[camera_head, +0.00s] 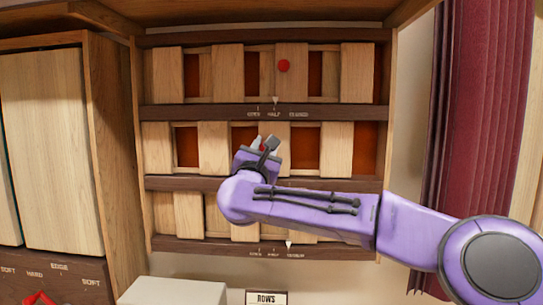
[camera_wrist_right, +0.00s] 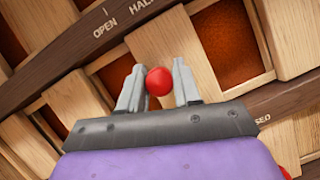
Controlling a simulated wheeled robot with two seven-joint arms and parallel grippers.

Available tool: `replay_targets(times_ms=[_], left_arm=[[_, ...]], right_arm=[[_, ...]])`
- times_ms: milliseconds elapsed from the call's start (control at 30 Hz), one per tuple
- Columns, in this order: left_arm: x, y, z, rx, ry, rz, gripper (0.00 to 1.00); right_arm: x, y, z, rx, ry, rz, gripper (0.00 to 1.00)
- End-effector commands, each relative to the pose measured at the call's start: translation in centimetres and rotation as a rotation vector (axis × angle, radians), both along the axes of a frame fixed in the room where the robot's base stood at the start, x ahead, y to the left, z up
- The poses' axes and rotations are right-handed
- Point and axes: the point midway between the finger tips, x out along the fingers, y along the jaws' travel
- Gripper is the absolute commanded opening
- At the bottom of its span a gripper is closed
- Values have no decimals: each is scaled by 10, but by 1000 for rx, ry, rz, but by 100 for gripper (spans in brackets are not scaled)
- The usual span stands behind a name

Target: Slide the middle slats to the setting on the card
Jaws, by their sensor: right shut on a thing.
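The middle row of wooden slats (camera_head: 337,150) sits in the wall cabinet, with red-brown backing showing in gaps between slats. My right gripper (camera_head: 264,146) reaches in from the right in front of this row. In the right wrist view its fingers (camera_wrist_right: 160,85) are shut on a small red knob (camera_wrist_right: 159,81). My arm hides the rail scale under the middle row in the head view. A card headed ROWS (camera_head: 266,298) is cut off at the bottom edge, so its settings cannot be read. My left gripper is not in view.
The top row has a red knob (camera_head: 283,66) and a pointer (camera_head: 275,99) near HALF. The bottom row's pointer (camera_head: 289,245) is near the right-hand mark. A wooden panel (camera_head: 55,150) stands left; a dark red curtain (camera_head: 480,100) hangs right. A pale box (camera_head: 172,292) is below.

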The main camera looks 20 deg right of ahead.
Motion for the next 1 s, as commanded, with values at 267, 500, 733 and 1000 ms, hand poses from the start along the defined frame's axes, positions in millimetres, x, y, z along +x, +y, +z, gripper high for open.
replay_targets(times_ms=[267, 500, 733, 1000], left_arm=[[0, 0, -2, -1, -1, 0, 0], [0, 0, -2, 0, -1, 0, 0], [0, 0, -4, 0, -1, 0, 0], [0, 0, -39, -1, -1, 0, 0]], right_arm=[[-1, -1, 1, -15, 3, -7, 0], [-1, -3, 1, -12, 3, -9, 54], [-3, -4, -1, -11, 4, -12, 54], [-45, 23, -26, -14, 3, -6, 54]])
